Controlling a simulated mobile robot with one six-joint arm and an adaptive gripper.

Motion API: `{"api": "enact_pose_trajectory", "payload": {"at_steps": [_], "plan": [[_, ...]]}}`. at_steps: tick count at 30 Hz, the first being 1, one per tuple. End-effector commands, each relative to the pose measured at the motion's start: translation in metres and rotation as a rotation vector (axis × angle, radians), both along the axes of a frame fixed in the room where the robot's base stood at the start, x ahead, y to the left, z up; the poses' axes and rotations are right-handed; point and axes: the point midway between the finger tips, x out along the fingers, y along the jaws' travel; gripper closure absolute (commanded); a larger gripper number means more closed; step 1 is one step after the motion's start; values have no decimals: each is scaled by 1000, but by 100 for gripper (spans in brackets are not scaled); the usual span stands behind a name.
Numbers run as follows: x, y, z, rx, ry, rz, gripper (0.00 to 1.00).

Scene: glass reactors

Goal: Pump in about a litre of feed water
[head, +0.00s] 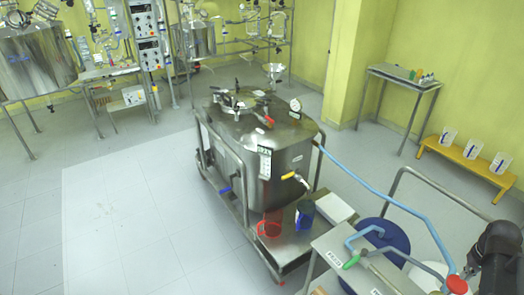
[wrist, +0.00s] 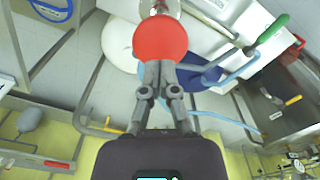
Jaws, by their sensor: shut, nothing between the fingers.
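My gripper (wrist: 158,75) is shut and empty, with its fingertips right at a red ball-shaped knob (wrist: 160,38); I cannot tell whether they press on it. The knob also shows at the bottom right of the head view (head: 457,284), beside my dark wrist. A green-handled valve (head: 351,262) sits on pipework left of the knob, and its green handle is at the upper right of the wrist view (wrist: 272,28). A light-blue hose (head: 365,182) runs from this pipework area to the steel vessel (head: 235,150). A blue drum (head: 385,238) and a white drum (head: 432,272) stand behind.
The vessel's cart carries a red jug (head: 269,226) and a blue jug (head: 305,213) on its front shelf. A yellow-handled valve (head: 290,176) is above them. A grey rail (head: 435,180) arches near my arm. A yellow bench (head: 465,162) holds clear beakers. Floor at left is clear.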

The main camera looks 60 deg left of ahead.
Motion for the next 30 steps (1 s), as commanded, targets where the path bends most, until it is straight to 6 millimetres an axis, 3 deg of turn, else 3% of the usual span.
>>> {"api": "enact_pose_trajectory", "payload": {"at_steps": [30], "plan": [[0,0,-56,0,1,0,100]]}}
